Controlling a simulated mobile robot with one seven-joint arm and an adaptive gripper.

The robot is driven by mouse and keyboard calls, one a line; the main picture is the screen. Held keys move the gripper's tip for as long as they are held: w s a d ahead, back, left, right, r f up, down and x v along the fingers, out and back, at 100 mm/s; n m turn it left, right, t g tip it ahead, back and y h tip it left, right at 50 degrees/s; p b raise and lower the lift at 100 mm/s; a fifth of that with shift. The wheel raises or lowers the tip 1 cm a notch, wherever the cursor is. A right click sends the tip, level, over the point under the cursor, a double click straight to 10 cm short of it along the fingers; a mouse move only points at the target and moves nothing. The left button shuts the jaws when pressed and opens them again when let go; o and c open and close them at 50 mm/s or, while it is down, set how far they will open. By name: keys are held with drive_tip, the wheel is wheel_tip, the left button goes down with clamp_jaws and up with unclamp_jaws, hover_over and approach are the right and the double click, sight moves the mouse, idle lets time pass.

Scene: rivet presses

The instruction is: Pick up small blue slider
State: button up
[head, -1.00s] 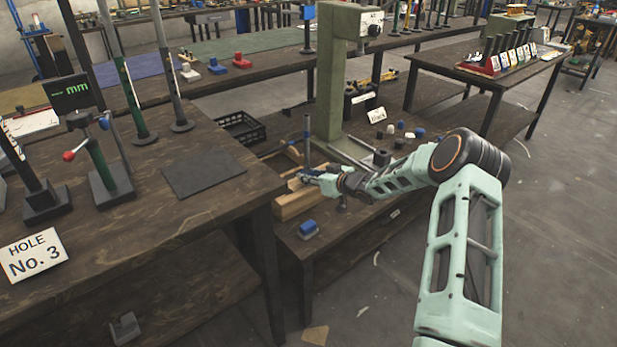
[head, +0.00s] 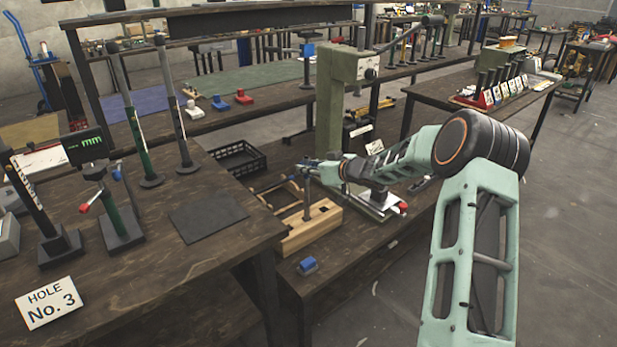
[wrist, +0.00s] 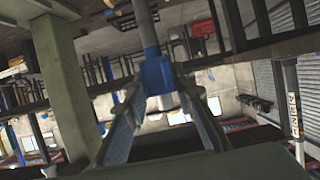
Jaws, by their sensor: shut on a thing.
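My gripper (head: 309,165) is over the lower bench, above a light wooden block. In the wrist view, my gripper (wrist: 160,98) has its two fingers closed in on a small blue slider (wrist: 158,74), with a grey rod (wrist: 143,25) running from it to the top of the picture. In the head view, the slider is too small to make out well between the fingers. The rod (head: 307,198) shows below the gripper, in front of the wooden block (head: 311,226). I cannot tell whether it touches the block.
Another blue piece (head: 308,265) sits on the bench near its front edge. A green press column (head: 330,110) stands close behind my gripper. A black crate (head: 238,158) lies to the left. The nearer dark table (head: 150,240) holds stands and a "HOLE No. 3" sign (head: 48,303).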

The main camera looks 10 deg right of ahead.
wheel_tip(320, 180, up, 9)
drive_tip(key=p, duration=0.3)
drive_tip(key=shift+r, duration=0.15)
idle(0.3)
drive_tip(key=s+f+n+g+y, duration=0.2)
drive_tip(key=s, duration=1.2)
drive_tip(key=s+f+n+g+y, duration=0.1)
drive_tip(key=s+n+g+y, duration=0.15)
drive_tip(key=s, duration=1.25)
wheel_tip(320, 180, up, 18)
drive_tip(key=p, duration=2.4)
drive_tip(key=shift+s+a+f+p, duration=0.2)
drive_tip(key=shift+s+p, duration=0.1)
drive_tip(key=shift+s, duration=0.15)
drive_tip(key=shift+n+t, duration=0.25)
drive_tip(key=shift+t, duration=0.1)
